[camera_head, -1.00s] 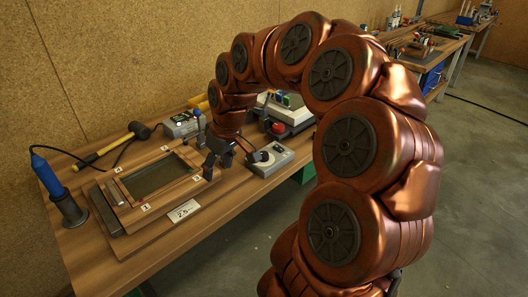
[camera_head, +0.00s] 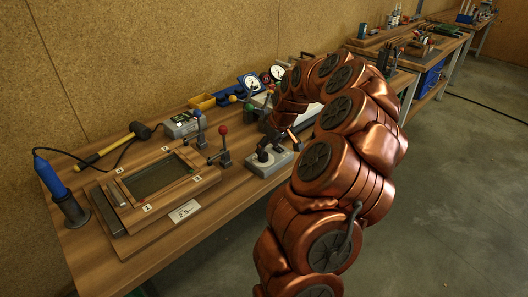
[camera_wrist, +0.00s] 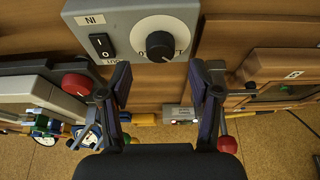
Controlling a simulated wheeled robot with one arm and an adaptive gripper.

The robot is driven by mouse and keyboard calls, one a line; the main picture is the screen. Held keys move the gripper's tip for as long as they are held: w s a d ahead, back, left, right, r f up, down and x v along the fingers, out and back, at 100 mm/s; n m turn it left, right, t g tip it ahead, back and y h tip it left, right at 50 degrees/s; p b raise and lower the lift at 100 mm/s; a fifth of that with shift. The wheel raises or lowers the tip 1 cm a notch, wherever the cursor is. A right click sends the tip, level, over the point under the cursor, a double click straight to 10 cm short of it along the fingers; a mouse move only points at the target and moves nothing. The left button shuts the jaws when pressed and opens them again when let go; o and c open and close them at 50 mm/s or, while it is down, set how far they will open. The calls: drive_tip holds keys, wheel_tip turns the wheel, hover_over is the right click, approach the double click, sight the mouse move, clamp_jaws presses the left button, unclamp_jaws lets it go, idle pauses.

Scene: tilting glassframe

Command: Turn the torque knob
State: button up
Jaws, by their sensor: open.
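The torque knob is a black round knob (camera_wrist: 160,46) on a white dial, on a grey control box (camera_wrist: 112,22) beside a black rocker switch (camera_wrist: 102,46). My gripper (camera_wrist: 161,82) is open and empty in the wrist view. Its two dark fingers stand apart, one to each side of the knob in the picture, with the tips just below it. I cannot tell whether they touch the box.
The wooden frame with a glass pane (camera_head: 158,176) lies left of the control box. A red-ball lever (camera_head: 222,142) stands between them. A mallet (camera_head: 122,143), a blue tool in a holder (camera_head: 60,190) and a grey device (camera_head: 183,123) are farther left or behind. Gauges (camera_head: 264,79) stand at the back.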

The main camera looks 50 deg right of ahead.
sight(264, 154)
drive_tip(key=shift+p+x, duration=0.6)
drive_tip(key=shift+x, duration=1.7)
drive_tip(key=c, duration=1.2)
